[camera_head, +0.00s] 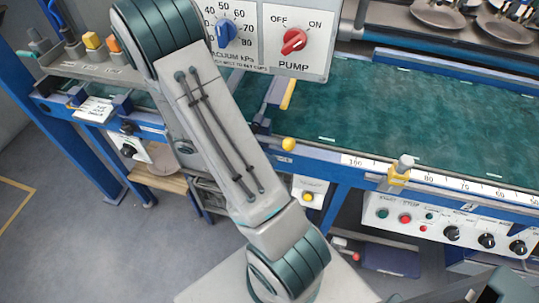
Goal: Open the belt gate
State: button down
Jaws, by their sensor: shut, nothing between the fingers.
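What looks like the belt gate is a grey plate with a yellow edge (288,95), standing near the left end of the green belt (430,110). A round yellow knob (288,144) sits below it at the belt's front rail. My arm link covers the area just left of the gate, so its left side and any hinge are partly hidden. I cannot tell how far the gate stands open or closed. My gripper is not in view; only links of my arm show, with a dark part at the bottom right corner.
A control panel with a blue dial (226,33) and a red pump knob (293,41) hangs above the gate. A yellow clamp (398,174) sits on the front scale rail. A white button panel (445,222) is below it. The belt right of the gate is bare.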

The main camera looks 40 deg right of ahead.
jog(key=v, duration=1.3)
jog(key=shift+w+a, duration=0.25)
jog(key=shift+a, duration=0.05)
jog(key=shift+r, duration=0.2)
jog(key=s+a+r+m+t+y+p, duration=0.2)
jog(key=s+r+m+t+y, duration=0.2)
jog(key=r, duration=0.3)
jog(key=s+a+r+m+t+y+p, duration=0.2)
jog(key=s+a+r+m+t+y, duration=0.1)
jog(key=s+r+m+t+y, duration=0.2)
jog(key=shift+s+a+r+m+t+y, duration=0.2)
jog(key=shift+r+m+t+y, duration=0.2)
jog(key=shift+r+m+t, duration=0.85)
jog(key=shift+f, duration=0.1)
